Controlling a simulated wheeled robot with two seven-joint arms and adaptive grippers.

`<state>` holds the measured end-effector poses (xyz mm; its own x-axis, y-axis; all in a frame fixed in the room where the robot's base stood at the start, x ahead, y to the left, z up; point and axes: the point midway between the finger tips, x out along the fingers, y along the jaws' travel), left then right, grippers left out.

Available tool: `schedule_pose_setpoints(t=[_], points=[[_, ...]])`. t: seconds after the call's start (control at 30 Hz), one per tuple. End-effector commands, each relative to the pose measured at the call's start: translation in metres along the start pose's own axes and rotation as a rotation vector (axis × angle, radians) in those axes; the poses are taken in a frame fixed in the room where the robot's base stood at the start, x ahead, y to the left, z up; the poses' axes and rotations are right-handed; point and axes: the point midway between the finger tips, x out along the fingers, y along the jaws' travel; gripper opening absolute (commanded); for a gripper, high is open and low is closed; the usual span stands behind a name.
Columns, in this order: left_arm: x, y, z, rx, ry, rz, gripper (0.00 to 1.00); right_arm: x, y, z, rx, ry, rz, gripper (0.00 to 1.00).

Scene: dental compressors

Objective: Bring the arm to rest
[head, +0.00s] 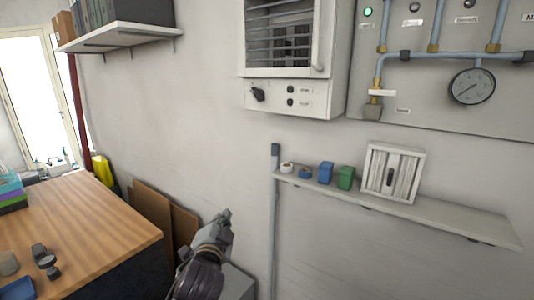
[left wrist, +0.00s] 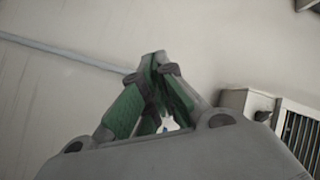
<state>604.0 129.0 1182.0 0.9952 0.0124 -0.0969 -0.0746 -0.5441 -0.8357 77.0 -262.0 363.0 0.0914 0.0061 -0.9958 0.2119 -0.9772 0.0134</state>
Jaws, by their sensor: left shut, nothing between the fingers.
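My left gripper (head: 226,217) is in the lower middle of the head view, in front of the bare wall and left of the wall shelf. It points up and away from me. In the left wrist view its two fingers (left wrist: 158,60) meet at their tips. It is shut and empty. Green pads line the inner sides of the fingers. My right gripper is not in either view.
A wall shelf (head: 450,222) holds small blue and green items and a white framed box (head: 392,172). Above are a louvred cabinet (head: 290,97) and a pipe panel with a gauge (head: 472,86). A wooden-topped bench (head: 90,225) stands at left, with brown boards (head: 152,207) beside it.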

Motion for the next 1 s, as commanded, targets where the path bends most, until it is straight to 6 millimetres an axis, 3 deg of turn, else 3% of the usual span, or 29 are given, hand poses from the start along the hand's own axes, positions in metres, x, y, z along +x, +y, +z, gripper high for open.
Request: schedule_pose_setpoints(t=[0.1, 0.47, 0.7, 1.0], points=[[-0.009, 0.025, 0.034, -0.083, -0.08, 0.081, 0.0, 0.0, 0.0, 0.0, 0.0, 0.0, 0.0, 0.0], [-0.056, 0.096, 0.122, -0.32, -0.333, 0.301, 0.0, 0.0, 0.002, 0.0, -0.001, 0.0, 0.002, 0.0], [-0.102, 0.139, 0.172, -0.461, -0.516, 0.431, 0.0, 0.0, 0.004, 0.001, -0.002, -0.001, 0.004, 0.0], [-0.172, 0.182, 0.221, -0.613, -0.75, 0.568, 0.0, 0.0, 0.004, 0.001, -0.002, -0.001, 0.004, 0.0]])
